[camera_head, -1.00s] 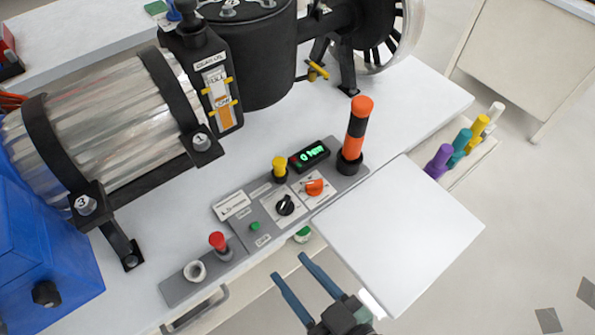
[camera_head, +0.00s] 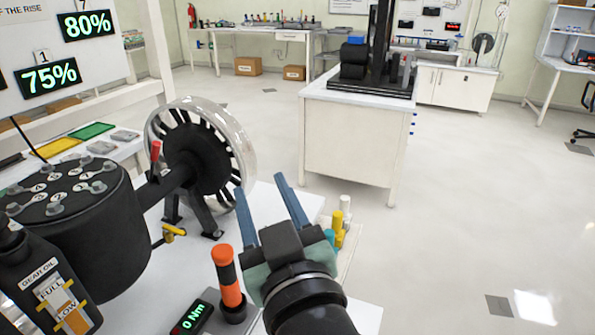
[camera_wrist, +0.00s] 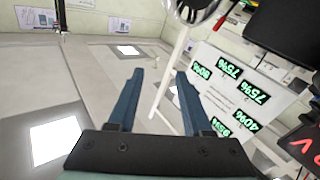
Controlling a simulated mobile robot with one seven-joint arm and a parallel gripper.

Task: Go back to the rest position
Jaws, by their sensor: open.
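My gripper (camera_head: 262,212) is in the lower middle of the head view, raised above the right part of the white workbench. Its two blue fingers are spread apart and point up and away, with nothing between them. In the wrist view my gripper (camera_wrist: 156,88) shows the same open, empty fingers, with floor and a white board beyond them. The black and orange handle (camera_head: 227,275) stands upright on the bench just left of my gripper. My wrist hides part of the bench.
A black drum (camera_head: 85,230) and a spoked wheel (camera_head: 205,155) stand on the bench at left. Coloured pegs (camera_head: 340,225) sit at its right edge. A white cabinet (camera_head: 350,140) stands farther back. The floor (camera_head: 460,200) to the right is clear.

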